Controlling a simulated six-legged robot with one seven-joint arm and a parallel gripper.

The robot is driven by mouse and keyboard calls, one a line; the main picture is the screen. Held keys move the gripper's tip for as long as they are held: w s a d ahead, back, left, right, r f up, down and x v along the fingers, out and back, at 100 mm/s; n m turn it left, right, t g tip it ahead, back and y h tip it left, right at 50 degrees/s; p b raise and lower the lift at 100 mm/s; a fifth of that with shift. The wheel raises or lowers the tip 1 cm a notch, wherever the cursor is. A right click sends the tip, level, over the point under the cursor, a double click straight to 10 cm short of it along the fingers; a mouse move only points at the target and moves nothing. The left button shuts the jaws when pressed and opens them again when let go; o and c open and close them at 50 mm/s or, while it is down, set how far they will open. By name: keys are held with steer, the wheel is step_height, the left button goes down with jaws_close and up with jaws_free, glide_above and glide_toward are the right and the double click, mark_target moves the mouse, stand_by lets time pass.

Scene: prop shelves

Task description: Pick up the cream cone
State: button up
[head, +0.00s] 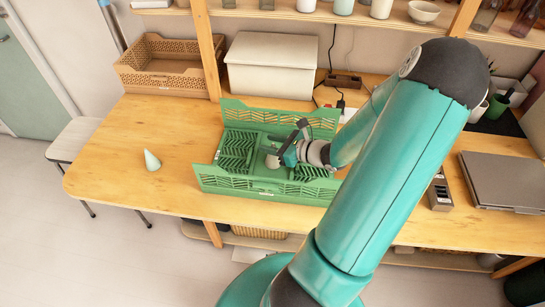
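A pale, mint-tinted cone (152,161) stands upright on the left part of the wooden table, apart from my gripper. A small cream object (272,161) sits low inside the green crate (265,186); its shape is partly hidden, so I cannot tell if it is a cone. My gripper (279,147) is inside the crate area, right by the cream object. Its fingers are small and dark here, and I cannot tell whether they touch the object or how far apart they are.
A tan basket (160,68) and a white box (271,65) stand behind the crate. A shelf with cups and bottles runs above. A closed laptop (503,182) and a dark grey device (440,192) lie at the right. The table around the pale cone is clear.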

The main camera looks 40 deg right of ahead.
steer(key=shift+w+a+f, duration=0.15)
steer(key=shift+w, duration=0.35)
jaws_close()
